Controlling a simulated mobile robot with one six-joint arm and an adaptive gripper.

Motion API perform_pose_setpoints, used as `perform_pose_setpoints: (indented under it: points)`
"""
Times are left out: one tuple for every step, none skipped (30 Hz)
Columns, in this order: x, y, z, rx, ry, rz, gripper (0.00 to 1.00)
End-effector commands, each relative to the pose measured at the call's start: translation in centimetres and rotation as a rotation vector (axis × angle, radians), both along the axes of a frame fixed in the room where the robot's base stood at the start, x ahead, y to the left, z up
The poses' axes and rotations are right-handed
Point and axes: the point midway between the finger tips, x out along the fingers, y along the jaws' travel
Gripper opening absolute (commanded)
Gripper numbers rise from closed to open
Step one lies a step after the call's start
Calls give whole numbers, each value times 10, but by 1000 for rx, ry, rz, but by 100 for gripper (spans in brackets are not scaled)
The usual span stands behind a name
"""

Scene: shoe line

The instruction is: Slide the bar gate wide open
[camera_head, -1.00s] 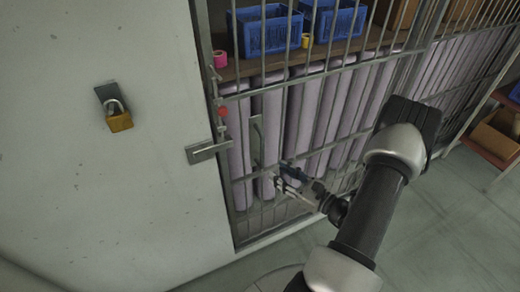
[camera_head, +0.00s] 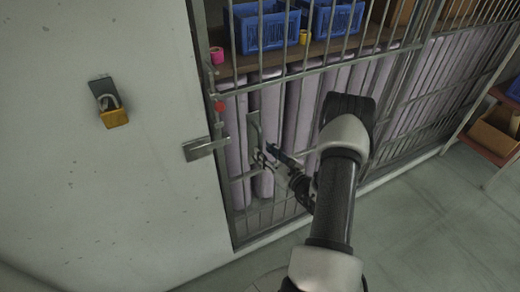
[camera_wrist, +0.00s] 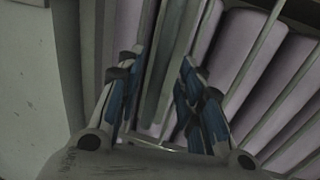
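The bar gate (camera_head: 309,63) is a grey metal grid standing closed against the pale wall at its left edge. A vertical pull handle (camera_head: 253,132) is fixed on its lower left part. My gripper (camera_head: 267,154) is at the handle's lower end, just to its right in the head view. In the wrist view my gripper (camera_wrist: 160,75) is open, with a finger on each side. A grey-green upright strip (camera_wrist: 163,75), likely the handle, shows between the fingers. I cannot tell whether either finger touches it.
A metal latch (camera_head: 206,148) sits at the gate's left edge, below a red piece (camera_head: 219,106). An open-looking yellow padlock (camera_head: 115,118) hangs on the wall. Behind the bars are blue crates (camera_head: 262,27) and lilac rolls (camera_head: 299,108).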

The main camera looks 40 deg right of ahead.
Motion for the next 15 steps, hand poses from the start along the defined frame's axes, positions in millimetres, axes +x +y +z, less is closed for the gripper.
perform_pose_setpoints:
  points:
    - [9,1,0,-1,-2,3,34]
    - [14,1,0,-2,-2,3,34]
    - [19,0,-1,-2,-2,3,34]
    - [22,0,-1,-1,-1,2,34]
    - [25,0,-1,0,0,2,34]
    - [28,0,-1,0,0,2,34]
    - [30,-1,0,0,0,2,34]
    - [31,-1,0,0,-1,1,34]
    - [33,-1,0,0,-1,1,34]
    - [34,-1,0,0,-1,0,34]
    - [34,-1,0,0,-1,0,34]
    - [34,-1,0,1,-1,0,34]
    - [34,-1,0,1,-1,0,34]
    - [34,-1,0,1,-1,0,34]
    - [34,-1,0,1,-1,0,34]
